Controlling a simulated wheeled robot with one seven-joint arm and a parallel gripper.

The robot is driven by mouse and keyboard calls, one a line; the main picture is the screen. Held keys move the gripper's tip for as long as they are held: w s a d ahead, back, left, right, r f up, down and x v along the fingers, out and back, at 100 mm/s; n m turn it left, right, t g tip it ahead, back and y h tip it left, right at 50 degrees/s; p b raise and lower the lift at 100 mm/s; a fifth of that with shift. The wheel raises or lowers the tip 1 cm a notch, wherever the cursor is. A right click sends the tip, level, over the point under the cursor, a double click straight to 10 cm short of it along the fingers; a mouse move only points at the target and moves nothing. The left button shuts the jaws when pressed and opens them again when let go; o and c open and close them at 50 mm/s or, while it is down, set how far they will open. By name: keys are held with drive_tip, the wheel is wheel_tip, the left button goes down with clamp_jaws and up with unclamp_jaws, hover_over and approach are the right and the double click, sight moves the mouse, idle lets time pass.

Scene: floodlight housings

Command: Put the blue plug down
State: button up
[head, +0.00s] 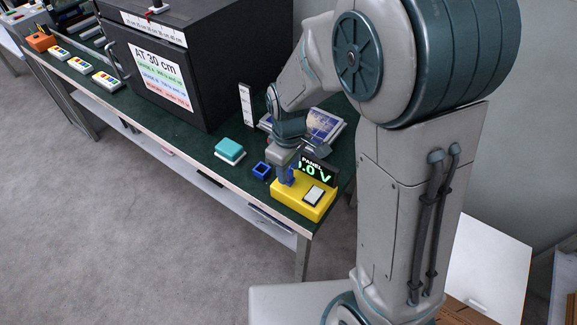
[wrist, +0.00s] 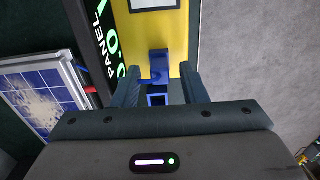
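The blue plug (wrist: 160,64) stands at the yellow box (wrist: 180,48) in the wrist view, between the fingers of my gripper (wrist: 162,72). Gaps show between the plug and the fingers on both sides, so my gripper looks open around it. A square blue opening shows at the plug's near end. In the head view, my gripper (head: 287,166) is low over the left end of the yellow box (head: 314,206), and a bit of the blue plug (head: 286,177) shows below it. Whether the plug is seated in the box is hidden.
A panel display (head: 316,168) reading about 0.0 V stands behind the box. A blue square frame (head: 262,170) and a teal block (head: 229,150) lie to its left on the green table. A solar panel (head: 322,125) lies behind my gripper; a black housing (head: 190,65) stands farther left.

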sight(289, 171)
wheel_tip(289, 171, up, 12)
drive_tip(key=p, duration=0.1)
drive_tip(key=s+d+r+m+t, duration=0.1)
drive_tip(key=s+d+m+t, duration=0.1)
drive_tip(key=s+d+m, duration=0.8)
drive_tip(key=shift+s+d+r+m+t, duration=0.2)
drive_tip(key=shift+s+d+m+t, duration=0.15)
drive_tip(key=shift+s+d, duration=0.65)
